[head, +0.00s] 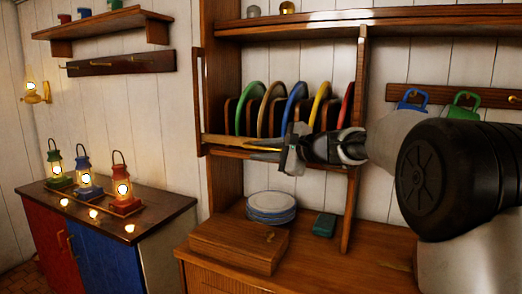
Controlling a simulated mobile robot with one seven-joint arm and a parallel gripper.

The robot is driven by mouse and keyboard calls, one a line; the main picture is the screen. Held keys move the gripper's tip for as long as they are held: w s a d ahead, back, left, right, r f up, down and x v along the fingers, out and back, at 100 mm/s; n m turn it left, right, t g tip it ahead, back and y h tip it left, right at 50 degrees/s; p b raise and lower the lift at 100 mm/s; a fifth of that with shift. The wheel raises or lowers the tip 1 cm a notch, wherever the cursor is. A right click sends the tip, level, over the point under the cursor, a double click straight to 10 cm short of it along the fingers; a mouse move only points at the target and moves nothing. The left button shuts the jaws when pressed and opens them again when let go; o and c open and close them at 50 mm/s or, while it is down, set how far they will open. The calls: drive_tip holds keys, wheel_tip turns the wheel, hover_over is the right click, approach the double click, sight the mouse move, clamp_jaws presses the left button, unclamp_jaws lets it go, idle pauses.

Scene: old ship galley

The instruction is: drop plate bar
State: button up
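The plate bar (224,140) is a thin wooden rail across the front of the plate rack, low before the standing plates. Its left end is by the left upright, and its middle is partly hidden by my gripper. My gripper (254,149) reaches in from the right, with its grey fingers pointing left at the bar. The fingers overlap the bar in the picture; I cannot tell whether they touch or grip it. Green (249,106), tan (270,108), blue (295,103), yellow (321,103) and red (346,106) plates stand on edge behind it.
Below, a counter (325,255) holds a stack of white plates (270,206), a wooden box (238,245) and a small green block (324,224). A post (355,200) stands close to my gripper. Lit lanterns (88,180) stand on a cabinet at left. Mugs (412,99) hang at right.

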drive_tip(key=v, duration=1.7)
drive_tip(key=shift+p, duration=0.45)
drive_tip(key=shift+s+d+r, duration=0.1)
drive_tip(key=shift+s, duration=0.05)
